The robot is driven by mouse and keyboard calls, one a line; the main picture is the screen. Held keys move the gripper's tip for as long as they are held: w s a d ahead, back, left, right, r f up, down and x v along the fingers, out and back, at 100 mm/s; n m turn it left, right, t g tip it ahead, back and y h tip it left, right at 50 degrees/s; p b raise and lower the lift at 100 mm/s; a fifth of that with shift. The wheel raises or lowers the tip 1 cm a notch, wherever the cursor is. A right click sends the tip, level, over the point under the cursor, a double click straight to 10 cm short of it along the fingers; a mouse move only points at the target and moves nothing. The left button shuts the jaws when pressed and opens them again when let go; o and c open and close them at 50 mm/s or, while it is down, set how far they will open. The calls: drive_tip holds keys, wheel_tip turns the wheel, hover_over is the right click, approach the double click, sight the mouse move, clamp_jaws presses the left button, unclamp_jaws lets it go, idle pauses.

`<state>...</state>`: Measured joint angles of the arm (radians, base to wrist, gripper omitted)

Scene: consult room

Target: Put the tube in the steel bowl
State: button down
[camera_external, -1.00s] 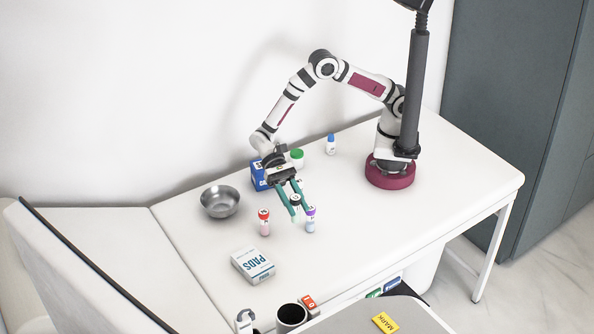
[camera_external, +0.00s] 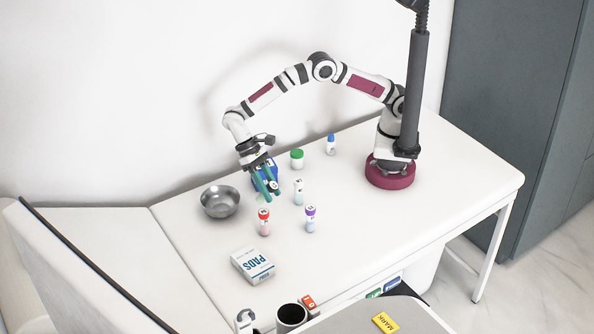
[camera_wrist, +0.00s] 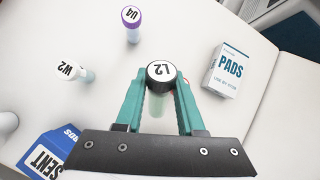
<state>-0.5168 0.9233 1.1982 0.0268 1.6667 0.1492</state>
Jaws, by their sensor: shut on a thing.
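My gripper (camera_external: 269,190) is shut on a black-capped tube (camera_external: 273,186). In the wrist view the tube's round white top (camera_wrist: 161,71) reads L2, between the teal fingers (camera_wrist: 158,92); its body below is mostly hidden. My gripper is above the table, right of the steel bowl (camera_external: 220,202) and beside it, not over it. The bowl looks empty and is out of the wrist view. Other tubes stand upright: white-capped W2 (camera_external: 298,191), red-capped (camera_external: 264,222) and purple-capped U4 (camera_external: 310,219), which also shows in the wrist view (camera_wrist: 132,24).
A blue box (camera_external: 262,171) stands behind my gripper, partly hidden. A green-capped jar (camera_external: 297,159) and a blue-capped bottle (camera_external: 331,145) stand at the back. The PADS box (camera_external: 253,265) lies nearer the front. Table between bowl and PADS box is clear.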

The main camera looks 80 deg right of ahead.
drive_tip(key=w+d+n+t+h, duration=0.1)
drive_tip(key=w+d+n+t, duration=0.2)
drive_tip(key=w+n+t, duration=0.35)
drive_tip(key=r+n+t+y, duration=0.1)
drive_tip(key=r+n+y, duration=0.1)
drive_tip(key=n, duration=0.4)
hover_over(228, 207)
wheel_tip(228, 207, down, 11)
drive_tip(key=shift+f, duration=0.1)
drive_tip(key=shift+c, duration=2.2)
unclamp_jaws()
wheel_tip(228, 207, up, 7)
